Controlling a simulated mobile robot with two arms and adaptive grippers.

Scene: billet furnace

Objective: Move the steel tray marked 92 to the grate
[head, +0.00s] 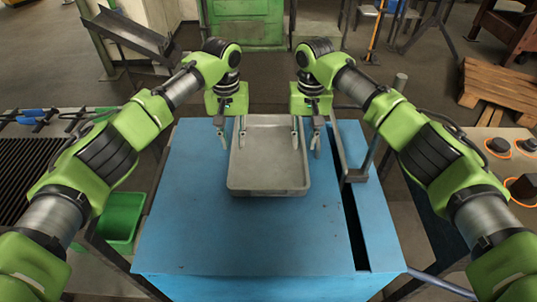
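A grey steel tray (269,185) lies on the blue table (230,245), its long sides running away from me. It looks empty, and I cannot see a number on it. My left gripper (232,140) points down at the tray's left wall, its fingers apart and seemingly on either side of the wall. My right gripper (306,142) is likewise open at the right wall, one finger toward the inside and one outside. Whether any finger touches the tray is unclear. A dark slatted grate (28,165) is at the far left.
A dark slot (352,215) and a metal bracket (358,175) are on the table's right side. A green bin (121,216) stands low to the left. Tools with blue handles (33,113) lie beyond the grate. The table's front is clear.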

